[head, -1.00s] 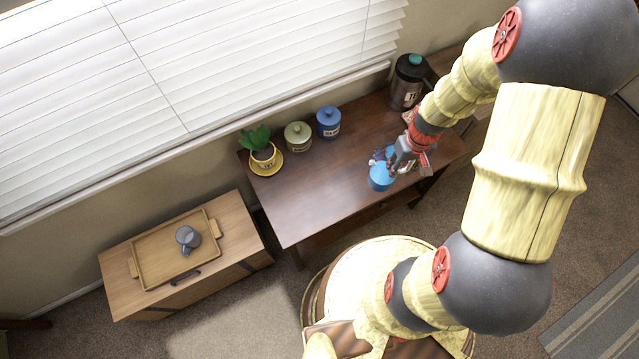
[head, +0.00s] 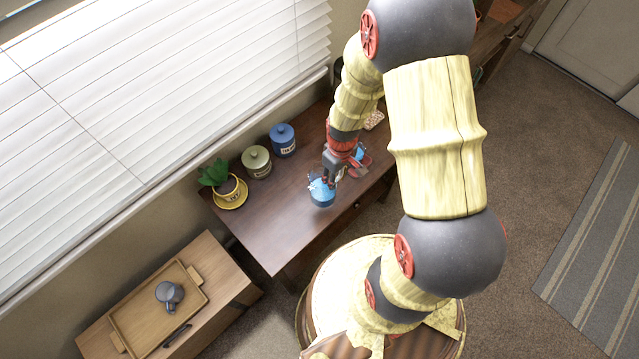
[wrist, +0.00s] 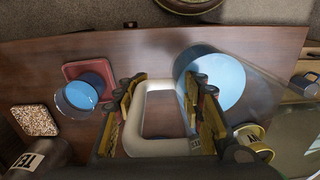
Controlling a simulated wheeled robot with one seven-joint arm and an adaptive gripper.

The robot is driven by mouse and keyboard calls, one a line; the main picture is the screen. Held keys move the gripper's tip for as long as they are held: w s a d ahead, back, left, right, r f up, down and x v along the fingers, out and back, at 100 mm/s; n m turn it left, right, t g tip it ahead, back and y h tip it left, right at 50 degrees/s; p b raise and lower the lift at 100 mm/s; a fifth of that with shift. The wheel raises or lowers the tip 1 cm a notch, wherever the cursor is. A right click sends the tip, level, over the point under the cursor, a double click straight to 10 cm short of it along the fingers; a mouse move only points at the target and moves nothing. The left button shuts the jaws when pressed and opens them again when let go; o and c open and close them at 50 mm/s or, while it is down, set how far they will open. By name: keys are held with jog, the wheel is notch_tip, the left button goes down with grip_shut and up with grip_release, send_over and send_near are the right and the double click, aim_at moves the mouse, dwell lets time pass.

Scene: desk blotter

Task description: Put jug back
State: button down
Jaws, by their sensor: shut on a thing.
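A clear jug with blue contents (head: 321,194) is at the front part of the dark desk (head: 281,222). In the wrist view its see-through wall and blue inside (wrist: 222,82) lie right of the fingers. Its thick white handle (wrist: 150,143) is between the finger pads. My gripper (head: 334,173) is shut on the handle; it also shows in the wrist view (wrist: 163,112). I cannot tell whether the jug's base touches the desk. A red coaster (wrist: 98,69) lies left of my gripper, with a blue-filled glass (wrist: 78,96) by it.
A speckled coaster (wrist: 34,120) and dark canister (wrist: 40,158) are at the wrist view's left. Blue (head: 282,141) and green (head: 257,163) canisters and a potted plant (head: 216,176) line the desk's back. A tray (head: 124,322) with a grey mug (head: 168,294) stands lower left.

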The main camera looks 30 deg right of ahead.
jog(key=w+f, duration=0.1)
jog(key=f, duration=0.1)
jog(key=w+a+f+b, duration=0.1)
jog(key=w+f, duration=0.1)
jog(key=w+a+f, duration=0.1)
jog(key=w+f, duration=0.1)
jog(key=shift+w+a+b, duration=0.1)
jog(key=shift+w+b, duration=0.15)
jog(key=shift+b, duration=0.1)
jog(key=shift+w+a+f+b, duration=0.15)
jog(key=shift+f+b, duration=0.2)
jog(key=shift+f, duration=0.55)
jog(key=shift+w+d+f+b, duration=0.1)
jog(key=shift+f+b, duration=0.25)
jog(key=shift+f, duration=0.55)
jog(key=shift+f, duration=0.15)
jog(key=c, duration=1.1)
grip_release()
